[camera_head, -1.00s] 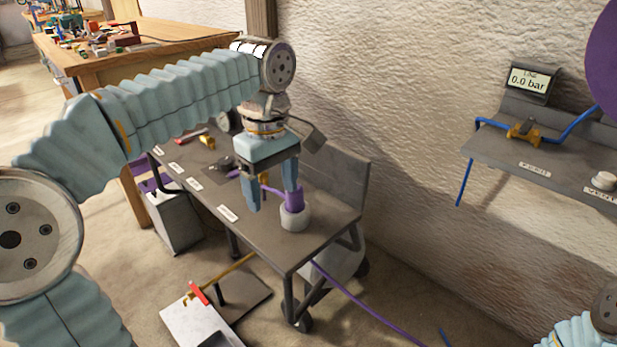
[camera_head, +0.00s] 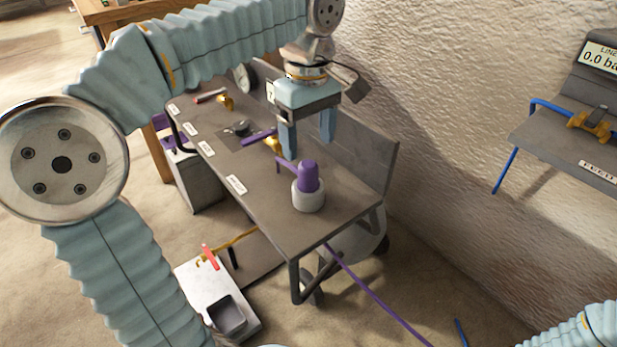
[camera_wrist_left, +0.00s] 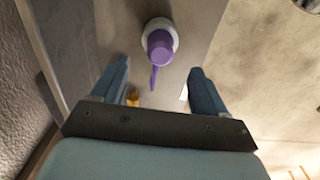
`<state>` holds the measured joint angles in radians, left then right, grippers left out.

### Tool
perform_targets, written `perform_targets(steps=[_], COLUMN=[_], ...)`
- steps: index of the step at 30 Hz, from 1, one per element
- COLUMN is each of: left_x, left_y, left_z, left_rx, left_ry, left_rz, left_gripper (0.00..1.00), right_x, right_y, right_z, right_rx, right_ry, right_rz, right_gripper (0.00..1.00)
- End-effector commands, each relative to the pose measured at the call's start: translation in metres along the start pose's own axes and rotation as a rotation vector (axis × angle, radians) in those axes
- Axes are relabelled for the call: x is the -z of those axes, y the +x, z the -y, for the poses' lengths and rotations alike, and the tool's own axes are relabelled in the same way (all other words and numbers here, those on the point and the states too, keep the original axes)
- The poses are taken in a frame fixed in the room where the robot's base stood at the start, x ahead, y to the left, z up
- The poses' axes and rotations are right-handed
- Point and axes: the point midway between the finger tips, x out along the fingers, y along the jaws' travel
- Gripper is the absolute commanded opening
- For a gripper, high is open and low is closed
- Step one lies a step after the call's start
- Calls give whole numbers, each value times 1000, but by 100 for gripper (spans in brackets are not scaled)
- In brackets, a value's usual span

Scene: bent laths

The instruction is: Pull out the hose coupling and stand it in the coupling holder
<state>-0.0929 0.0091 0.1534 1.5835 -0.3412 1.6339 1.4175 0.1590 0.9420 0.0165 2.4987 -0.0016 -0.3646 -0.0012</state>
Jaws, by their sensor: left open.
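The purple hose coupling (camera_head: 308,177) stands upright in the pale grey round coupling holder (camera_head: 308,198) near the front end of the cart top. A short purple arm sticks out of its side. My left gripper (camera_head: 309,146) is open and empty, above and behind the coupling, apart from it. In the left wrist view the coupling (camera_wrist_left: 159,44) shows beyond the two spread fingers, with the holder's rim (camera_wrist_left: 161,23) around its base. My right gripper is out of view.
The grey cart top (camera_head: 270,215) is clear around the holder. Farther back lie a brass fitting (camera_head: 274,145) and a purple lever (camera_head: 258,136). A wall shelf (camera_head: 560,150) with a blue hose is at right. A purple hose (camera_head: 375,296) runs across the floor.

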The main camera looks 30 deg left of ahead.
Motion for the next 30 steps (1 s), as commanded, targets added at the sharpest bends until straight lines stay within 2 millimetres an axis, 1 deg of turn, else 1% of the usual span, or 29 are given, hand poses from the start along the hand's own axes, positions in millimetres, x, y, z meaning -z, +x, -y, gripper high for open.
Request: perform_targets(steps=[1, 10, 16, 21, 30], left_x=[0, 0, 0, 0, 0], left_y=[10, 51, 73, 82, 82], left_z=[0, 0, 0, 0, 0], left_rx=[0, 0, 1, 1, 0], left_ry=[0, 0, 0, 0, 0], left_rz=[0, 0, 0, 0, 0], left_gripper=[73, 73, 73, 73, 73], right_x=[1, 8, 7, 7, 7], right_y=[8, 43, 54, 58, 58], right_z=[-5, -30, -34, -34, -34], right_rx=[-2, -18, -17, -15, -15], right_ry=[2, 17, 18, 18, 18], right_rz=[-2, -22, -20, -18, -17], right_gripper=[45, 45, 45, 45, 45])
